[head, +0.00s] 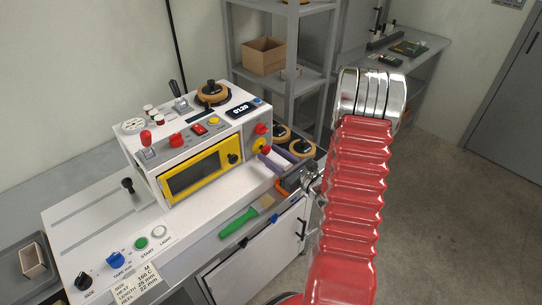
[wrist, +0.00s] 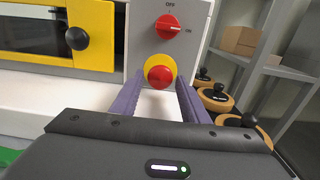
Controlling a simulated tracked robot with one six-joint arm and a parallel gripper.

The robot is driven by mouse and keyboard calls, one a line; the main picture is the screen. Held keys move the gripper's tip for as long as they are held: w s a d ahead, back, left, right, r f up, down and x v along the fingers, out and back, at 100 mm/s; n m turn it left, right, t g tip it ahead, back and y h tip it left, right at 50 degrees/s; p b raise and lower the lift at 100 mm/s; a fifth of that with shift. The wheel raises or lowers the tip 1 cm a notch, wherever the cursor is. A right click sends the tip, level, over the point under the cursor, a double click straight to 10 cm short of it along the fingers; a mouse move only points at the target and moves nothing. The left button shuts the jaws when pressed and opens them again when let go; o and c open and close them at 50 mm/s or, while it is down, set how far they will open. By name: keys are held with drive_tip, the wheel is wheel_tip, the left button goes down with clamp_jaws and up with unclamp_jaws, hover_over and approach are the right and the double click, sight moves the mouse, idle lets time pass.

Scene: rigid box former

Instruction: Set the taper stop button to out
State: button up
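The taper stop button appears to be the red mushroom button (wrist: 160,76) on a round yellow base, low on the white machine's right end face. It also shows in the head view (head: 265,144), small and partly covered. Whether it is in or out I cannot tell. My gripper (wrist: 159,82) is open, its two purple fingers pointing at the button, one on each side of it in the wrist view. No contact with the button is visible, and nothing is held. In the head view my gripper (head: 273,161) is just below and right of the button.
A red rotary switch (wrist: 168,26) sits just above the button. A yellow-framed window (head: 196,171) is to its left. Round wooden-and-black parts (head: 302,148) stand close on the right. A green-handled brush (head: 240,221) lies on the bench below. Grey shelves (head: 305,70) stand behind.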

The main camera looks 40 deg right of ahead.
drive_tip(key=shift+o, duration=1)
drive_tip(key=s+d, duration=0.2)
drive_tip(key=s, duration=1.1)
drive_tip(key=shift+s, duration=0.3)
drive_tip(key=shift+f, duration=0.1)
